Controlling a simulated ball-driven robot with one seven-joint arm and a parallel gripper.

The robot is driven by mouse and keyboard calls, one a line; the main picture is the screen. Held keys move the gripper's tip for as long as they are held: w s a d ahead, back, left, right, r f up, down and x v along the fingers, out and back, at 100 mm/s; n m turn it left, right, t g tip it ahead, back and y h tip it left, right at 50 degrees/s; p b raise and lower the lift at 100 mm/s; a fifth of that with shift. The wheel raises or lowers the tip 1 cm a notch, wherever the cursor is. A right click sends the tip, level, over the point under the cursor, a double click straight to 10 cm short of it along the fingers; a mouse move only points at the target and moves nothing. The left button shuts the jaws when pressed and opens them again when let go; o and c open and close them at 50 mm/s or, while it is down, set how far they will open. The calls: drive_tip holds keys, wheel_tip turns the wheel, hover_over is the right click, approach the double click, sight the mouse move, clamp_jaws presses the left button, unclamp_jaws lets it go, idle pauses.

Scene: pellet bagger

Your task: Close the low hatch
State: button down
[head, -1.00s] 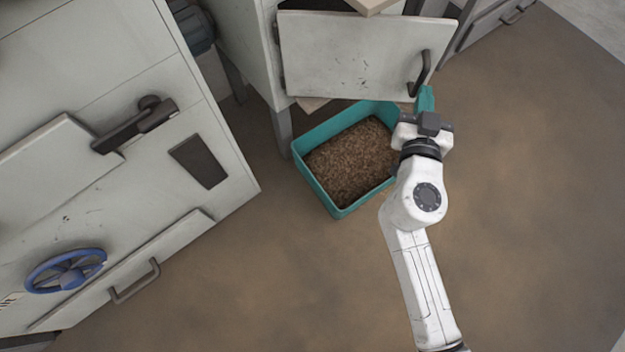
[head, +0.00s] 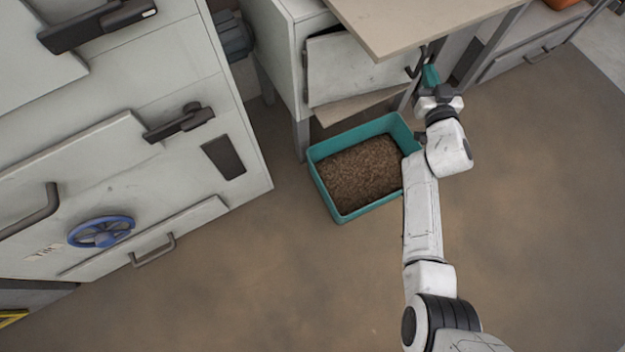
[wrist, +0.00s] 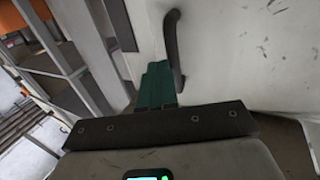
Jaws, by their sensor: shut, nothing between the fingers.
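The low hatch (head: 352,68) is a scuffed pale panel with a dark bar handle at its right end, hinged at its left on the cabinet in the head view. It stands partly open. The hatch also fills the right of the wrist view (wrist: 245,50), with its dark handle (wrist: 174,50) near the middle. My gripper (head: 431,76) has teal fingers, shut and empty. They are at the hatch's handle end; the wrist view shows the fingers (wrist: 156,85) just beside the handle. I cannot tell whether they touch the panel.
A teal bin (head: 345,215) of brown pellets stands on the floor below the hatch, close to my arm. A beige tabletop (head: 420,22) overhangs the hatch. A large grey cabinet (head: 150,190) with handles and a blue wheel (head: 101,231) stands left. The floor at right is clear.

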sight(422, 56)
drive_tip(key=shift+w+a+b, duration=0.2)
drive_tip(key=shift+w+b, duration=0.1)
drive_tip(key=shift+w, duration=0.7)
drive_tip(key=shift+w+a+b, duration=0.2)
drive_tip(key=shift+w+b, duration=0.05)
drive_tip(key=shift+w, duration=0.75)
drive_tip(key=shift+w+a+b, duration=0.2)
drive_tip(key=shift+w+b, duration=0.1)
drive_tip(key=shift+w, duration=0.7)
